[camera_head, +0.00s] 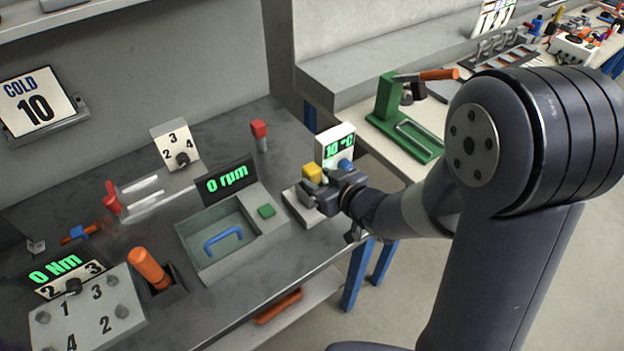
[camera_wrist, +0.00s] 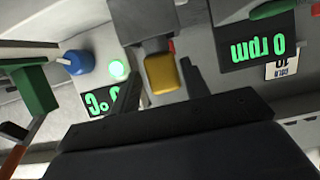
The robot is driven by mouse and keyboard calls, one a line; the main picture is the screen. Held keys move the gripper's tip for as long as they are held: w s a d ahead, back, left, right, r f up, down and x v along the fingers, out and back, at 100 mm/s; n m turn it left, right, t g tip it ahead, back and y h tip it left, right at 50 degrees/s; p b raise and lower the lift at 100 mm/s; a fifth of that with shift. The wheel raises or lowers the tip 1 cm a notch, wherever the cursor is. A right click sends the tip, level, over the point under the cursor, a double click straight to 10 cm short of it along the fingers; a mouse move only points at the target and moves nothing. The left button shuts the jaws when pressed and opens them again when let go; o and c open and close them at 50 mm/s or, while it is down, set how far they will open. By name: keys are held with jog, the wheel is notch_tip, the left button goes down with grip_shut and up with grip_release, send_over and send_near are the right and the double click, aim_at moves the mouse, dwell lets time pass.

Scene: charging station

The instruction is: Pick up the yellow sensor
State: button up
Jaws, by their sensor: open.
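The yellow sensor (camera_head: 312,173) is a small rounded block at the temperature station, just left of the "10 °C" display (camera_head: 338,142). In the wrist view the yellow sensor (camera_wrist: 161,73) is near the middle, below a grey block at the top. My gripper (camera_head: 328,190) is open, close to the sensor on its right and near side in the head view. The gripper partly covers the station's base. I cannot tell whether a finger touches the sensor.
A blue knob (camera_wrist: 73,62) and a lit green lamp (camera_wrist: 118,69) are close to the sensor. The "0 rpm" station (camera_head: 240,222) with its blue handle stands to the left. A red-topped post (camera_head: 259,131) is behind. A green press (camera_head: 405,115) stands on the back bench.

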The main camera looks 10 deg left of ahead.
jog(key=shift+p+x, duration=0.35)
jog(key=shift+x, duration=2.2)
jog(key=shift+s+a, duration=0.1)
jog(key=shift+a, duration=0.05)
jog(key=shift+c, duration=0.3)
jog(key=c, duration=0.8)
